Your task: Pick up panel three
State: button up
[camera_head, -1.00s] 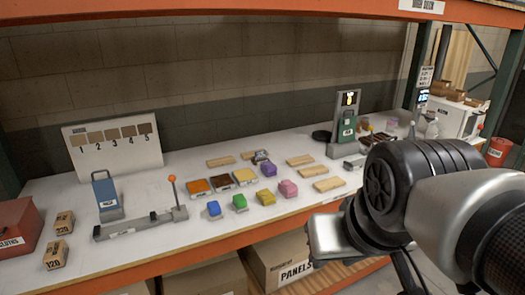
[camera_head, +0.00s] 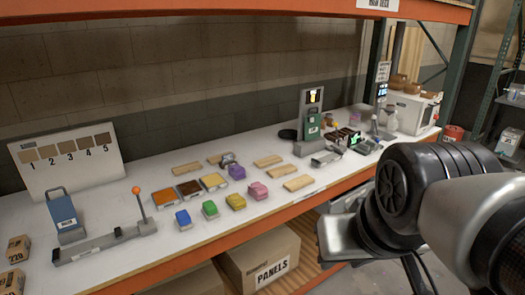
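Several light wooden panels lie flat on the white bench: one at the back left (camera_head: 187,170), one at the back middle (camera_head: 216,159), and three to the right, a far one (camera_head: 268,160), a middle one (camera_head: 282,171) and a near one (camera_head: 298,183). I see no readable numbers on them, so I cannot tell which is panel three. My gripper (camera_head: 338,238) seems to be the grey metal part at the end of my arm, in front of the bench's edge. Its fingers cannot be made out, and nothing is seen held.
A sample board (camera_head: 68,158) numbered 1 to 5 stands at the back left. Coloured trays (camera_head: 188,188) and coloured blocks (camera_head: 210,209) lie left of the right-hand panels. A green device (camera_head: 313,125) stands behind them. A PANELS box (camera_head: 240,262) sits below.

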aim_at(285, 170)
jog(key=i+l+u, duration=0.35)
jog(key=i+l, duration=0.25)
jog(key=i+l+u, duration=0.2)
jog(key=i+l, duration=0.2)
jog(key=i+l+u, duration=0.15)
jog(key=i+l, duration=0.15)
jog(key=i+l+u, duration=0.2)
jog(key=l, duration=0.35)
jog(key=i+l+u, duration=0.15)
jog(key=i+l, duration=0.15)
jog(key=l, duration=0.2)
